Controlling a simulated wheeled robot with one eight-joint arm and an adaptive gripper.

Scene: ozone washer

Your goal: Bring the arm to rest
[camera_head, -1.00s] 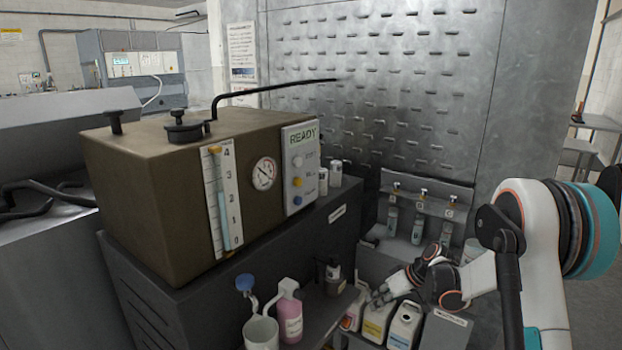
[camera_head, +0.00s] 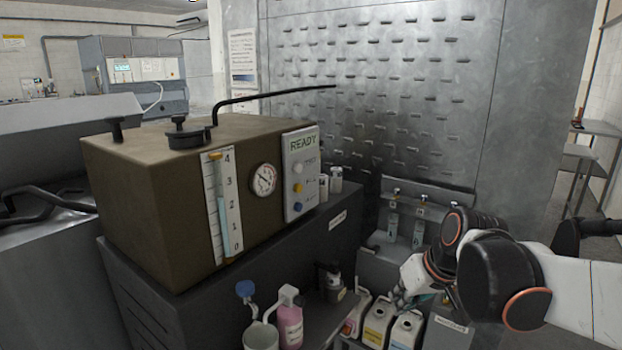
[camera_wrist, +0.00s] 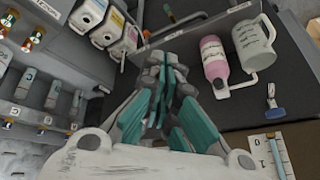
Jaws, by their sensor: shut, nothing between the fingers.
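My gripper (camera_wrist: 163,95) shows in the wrist view with its grey and teal fingers closed together and nothing between them. In the head view my gripper (camera_head: 405,292) is at the lower right, partly hidden by my arm, in front of the jugs and the small bottle rack. My arm (camera_head: 500,275) reaches in from the right edge, bent, with its white link nearly level. The brown washer box (camera_head: 150,190) with a READY panel (camera_head: 301,172) stands to the left, apart from my arm.
A pink bottle (camera_head: 290,325) and a measuring jug (camera_head: 261,335) stand on the lower shelf. Several white jugs (camera_head: 377,322) stand close to my gripper. A bottle rack (camera_head: 415,213) is behind it, against a metal wall (camera_head: 400,90). A side table (camera_head: 590,128) is at the far right.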

